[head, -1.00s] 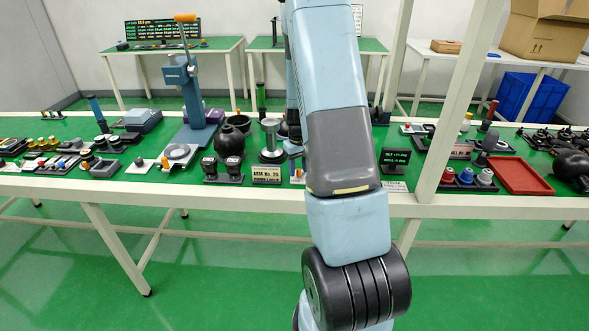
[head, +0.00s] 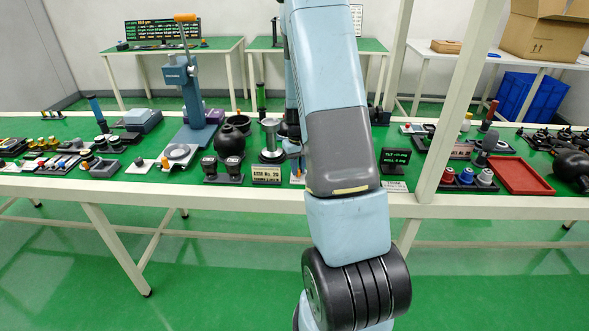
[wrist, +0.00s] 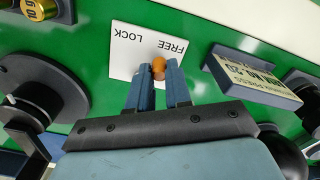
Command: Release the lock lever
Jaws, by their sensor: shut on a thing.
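The lock lever shows in the wrist view as a small orange knob (wrist: 158,66) at the edge of a white plate (wrist: 134,48). The plate bears the words FREE and LOCK, upside down in this view. My gripper (wrist: 159,77) has its two blue fingers closed around the knob, one on each side. The lever's stem below the knob is hidden by the fingers. In the head view my arm hides most of this spot. A bit of the white plate (head: 297,180) shows at the bench's front edge.
A name block (wrist: 254,78) lies right of the fingers in the wrist view, close by. A round black part (wrist: 38,88) stands to the left. In the head view, a dark display (head: 394,158) stands right of my arm, and a black ball (head: 231,142) stands left.

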